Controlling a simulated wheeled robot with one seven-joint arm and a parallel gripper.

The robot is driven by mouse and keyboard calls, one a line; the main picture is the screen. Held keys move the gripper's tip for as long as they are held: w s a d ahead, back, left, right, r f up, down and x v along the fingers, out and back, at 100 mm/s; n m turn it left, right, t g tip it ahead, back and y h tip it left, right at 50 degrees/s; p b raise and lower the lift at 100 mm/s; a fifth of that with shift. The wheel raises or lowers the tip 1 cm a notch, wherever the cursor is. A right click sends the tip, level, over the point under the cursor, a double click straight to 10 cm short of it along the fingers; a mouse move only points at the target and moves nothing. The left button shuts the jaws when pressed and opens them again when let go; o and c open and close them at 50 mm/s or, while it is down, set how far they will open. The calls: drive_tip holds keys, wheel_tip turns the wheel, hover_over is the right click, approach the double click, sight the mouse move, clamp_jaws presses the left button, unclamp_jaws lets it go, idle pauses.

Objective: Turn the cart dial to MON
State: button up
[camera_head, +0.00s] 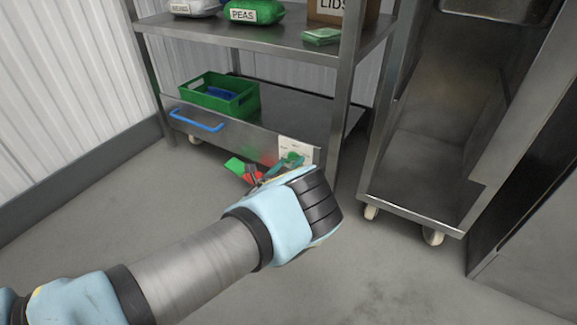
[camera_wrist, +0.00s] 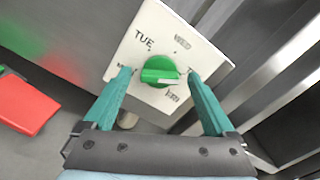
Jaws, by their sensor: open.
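The cart dial is a green knob (camera_wrist: 160,68) on a white plate (camera_wrist: 150,28), seen close in the wrist view. TUE and WED are readable on the plate. Labels at the right and lower right are partly hidden or blurred, and one at the left beside my left finger looks like MON. A pale mark on the knob points right, towards the right-hand labels. My gripper (camera_wrist: 158,76) is open, with its teal fingertips on either side of the knob; contact cannot be told. In the head view the plate (camera_head: 298,145) is at the cart's lower right front, partly behind my gripper (camera_head: 278,170).
The metal cart's lower shelf (camera_head: 285,112) holds a green crate (camera_head: 222,102); a blue handle (camera_head: 195,121) is on its front. Red (camera_head: 234,178) and green (camera_head: 235,164) flat items are left of my gripper. A steel unit (camera_head: 415,185) stands right. Floor at left is clear.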

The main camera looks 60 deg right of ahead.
drive_tip(key=c, duration=1.4)
drive_tip(key=shift+n, duration=0.3)
